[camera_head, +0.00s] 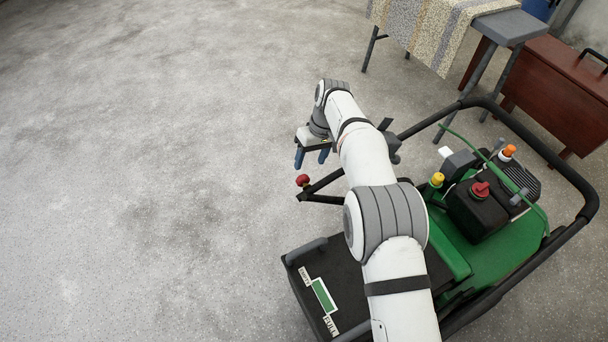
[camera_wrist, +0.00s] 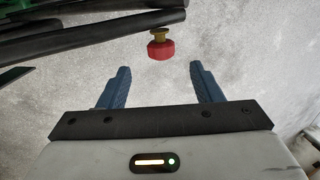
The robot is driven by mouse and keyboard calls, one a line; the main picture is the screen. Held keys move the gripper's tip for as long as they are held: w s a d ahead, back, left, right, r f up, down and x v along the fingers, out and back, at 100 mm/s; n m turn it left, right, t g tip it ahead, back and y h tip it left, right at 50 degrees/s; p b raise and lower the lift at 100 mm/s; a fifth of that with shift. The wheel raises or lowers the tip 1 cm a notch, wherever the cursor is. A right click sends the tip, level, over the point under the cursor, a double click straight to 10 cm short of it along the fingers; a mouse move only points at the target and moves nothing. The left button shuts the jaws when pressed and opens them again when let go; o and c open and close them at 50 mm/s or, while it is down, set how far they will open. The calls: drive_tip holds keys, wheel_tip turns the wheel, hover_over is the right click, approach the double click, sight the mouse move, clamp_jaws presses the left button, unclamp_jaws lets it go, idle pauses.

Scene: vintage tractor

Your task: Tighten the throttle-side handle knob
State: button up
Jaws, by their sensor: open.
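A red handle knob (camera_head: 303,180) sits at the left end of a black handle bar of the green machine. In the wrist view the red knob (camera_wrist: 160,49) shows with a brass-coloured collar above it, beside the black bars. My gripper (camera_head: 311,158) is just above the knob in the head view, with its blue fingers pointing down. In the wrist view my gripper (camera_wrist: 160,78) is open and empty, and the knob lies beyond the fingertips, roughly centred between them. The knob is apart from both fingers.
The green machine (camera_head: 500,245) has an engine with red, yellow and orange caps and a black frame (camera_head: 590,205) around it. A table with a patterned cloth (camera_head: 425,30) and a brown wooden chest (camera_head: 560,90) stand behind. The concrete floor at left is clear.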

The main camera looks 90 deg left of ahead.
sight(304, 176)
drive_tip(key=x, duration=0.7)
drive_tip(key=shift+s+f, duration=0.1)
drive_tip(key=shift+f, duration=0.15)
drive_tip(key=c, duration=1)
drive_tip(key=shift+s+d+t+y+b, duration=0.15)
drive_tip(key=shift+t+y+b, duration=0.2)
drive_tip(key=shift+t, duration=0.35)
drive_tip(key=o, duration=1)
